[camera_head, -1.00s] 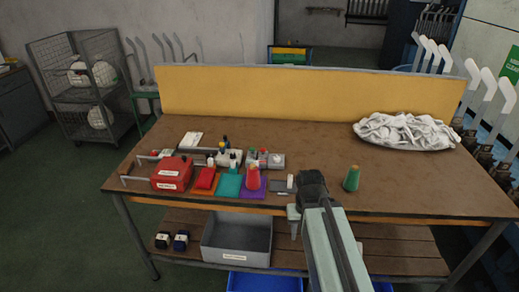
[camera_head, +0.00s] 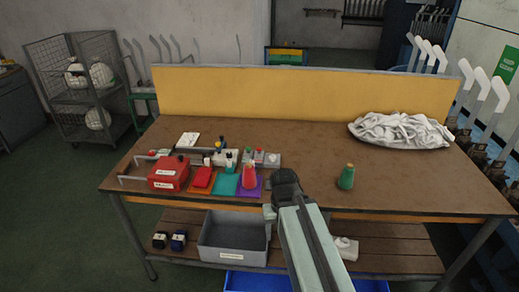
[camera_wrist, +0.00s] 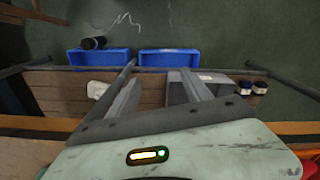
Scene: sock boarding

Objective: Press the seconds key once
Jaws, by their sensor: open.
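A small grey box with red and green buttons (camera_head: 266,159) stands on the table, left of centre, behind the red cone (camera_head: 249,177). I cannot tell which button is the seconds key, as labels are too small to read. My gripper (camera_head: 269,213) is at the table's front edge, right of and nearer than the cone, well apart from the box. In the wrist view its two fingers (camera_wrist: 160,75) stand apart with nothing between them. They point over the lower shelf, and the buttons do not show there.
A red box (camera_head: 168,174), coloured mats (camera_head: 225,184) and a white button unit (camera_head: 226,158) crowd the left. A green cone (camera_head: 347,177) and white cloth pile (camera_head: 400,129) are on the right. A yellow panel (camera_head: 300,95) closes the back. Below is a grey bin (camera_head: 233,240).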

